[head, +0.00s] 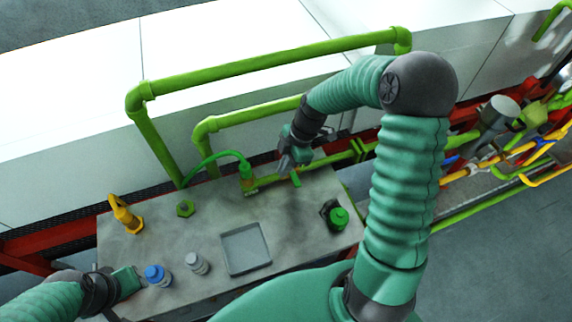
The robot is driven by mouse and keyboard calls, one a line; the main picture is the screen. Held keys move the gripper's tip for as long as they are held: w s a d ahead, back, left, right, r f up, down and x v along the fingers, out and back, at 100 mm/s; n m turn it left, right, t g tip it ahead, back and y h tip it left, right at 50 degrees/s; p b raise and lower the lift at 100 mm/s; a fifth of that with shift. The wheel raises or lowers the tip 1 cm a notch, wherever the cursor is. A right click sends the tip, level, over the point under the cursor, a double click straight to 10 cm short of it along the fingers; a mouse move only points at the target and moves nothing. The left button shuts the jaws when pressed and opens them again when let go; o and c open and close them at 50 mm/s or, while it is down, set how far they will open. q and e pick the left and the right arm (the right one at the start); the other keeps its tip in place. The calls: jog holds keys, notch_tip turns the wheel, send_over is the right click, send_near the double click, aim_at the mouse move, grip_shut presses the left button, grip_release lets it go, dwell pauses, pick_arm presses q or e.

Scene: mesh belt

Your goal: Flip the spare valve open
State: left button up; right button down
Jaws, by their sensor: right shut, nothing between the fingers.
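A green pipe with fittings runs along the back edge of the grey table. A small green lever (295,180) shows on it, and I take this for the spare valve, though I cannot be sure. My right gripper (287,168) is shut and empty, right beside the lever at the pipe. Whether it touches the lever cannot be told. Another green fitting (248,180) with a curved hose stands to the left on the pipe. My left gripper (140,280) is low at the left, close to a blue-capped bottle (158,275); its fingers are too small to read.
The grey table (215,215) also holds a yellow hooked part (124,213), a green nut (185,208), a grey-capped bottle (197,263), a shallow tray (226,252) and a green-knobbed part (339,218). Green pipes (270,61) rise behind it. Colored pipework (510,150) lies at the right.

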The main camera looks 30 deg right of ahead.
aim_at(293, 174)
jog(key=f, duration=0.2)
jog(key=d+f+p, duration=0.1)
jog(key=f, duration=0.1)
jog(key=d+f+p, duration=0.1)
jog(key=f, duration=0.1)
jog(key=shift+s+f, duration=0.1)
jog(key=shift+s, duration=0.15)
